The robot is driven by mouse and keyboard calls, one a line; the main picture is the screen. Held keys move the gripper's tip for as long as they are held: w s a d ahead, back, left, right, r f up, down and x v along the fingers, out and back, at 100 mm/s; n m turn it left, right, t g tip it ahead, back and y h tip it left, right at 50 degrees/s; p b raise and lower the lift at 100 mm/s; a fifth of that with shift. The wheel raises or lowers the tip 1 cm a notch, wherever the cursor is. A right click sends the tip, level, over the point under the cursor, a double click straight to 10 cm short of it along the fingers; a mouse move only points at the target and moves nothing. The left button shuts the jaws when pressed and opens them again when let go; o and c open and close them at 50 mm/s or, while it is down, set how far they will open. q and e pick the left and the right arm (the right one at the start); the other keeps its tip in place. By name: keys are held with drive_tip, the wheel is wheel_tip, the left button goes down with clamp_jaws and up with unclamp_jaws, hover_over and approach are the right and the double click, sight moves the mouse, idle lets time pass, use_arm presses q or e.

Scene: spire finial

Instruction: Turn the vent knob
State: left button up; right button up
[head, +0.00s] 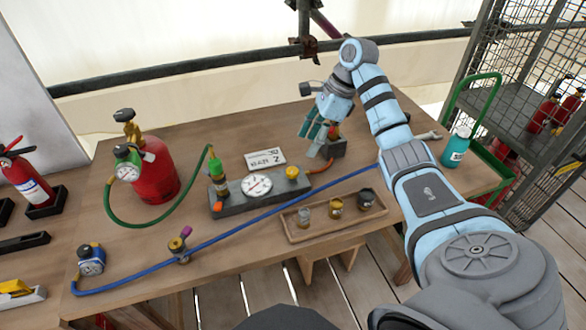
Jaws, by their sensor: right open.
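A grey manifold block (228,200) lies on the wooden bench with a round white gauge (257,186) in its middle. A yellow knob (292,172) stands on its right end and a green-topped brass fitting (217,175) on its left end. A purple-knobbed valve (178,246) sits on the blue hose. Which knob is the vent knob I cannot tell for sure. My right gripper (312,132) is open, pointing down by a small dark block (335,148) with a red-and-brass fitting, right of and behind the yellow knob. The fingers partly hide that fitting; contact is unclear.
A red gas cylinder (154,170) with gauge stands left, its green hose (135,222) reaching the manifold. A wooden tray (300,232) holds small fittings in front. A blue hose (235,231) crosses the bench. A teal bottle (455,148) and wire cage (540,60) are right.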

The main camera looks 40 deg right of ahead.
sight(293, 170)
drive_tip(key=x, duration=0.9)
drive_tip(key=shift+w+f, duration=0.15)
drive_tip(key=shift+w, duration=0.2)
drive_tip(key=shift+a+f, duration=0.15)
drive_tip(key=shift+f, duration=0.2)
use_arm(q)
drive_tip(key=shift+w+d+f, duration=0.1)
drive_tip(key=shift+w+f, duration=0.5)
drive_tip(key=shift+f, duration=0.2)
use_arm(e)
drive_tip(key=c, duration=1.2)
use_arm(q)
drive_tip(key=shift+s, duration=0.1)
use_arm(e)
drive_tip(key=shift+o, duration=0.2)
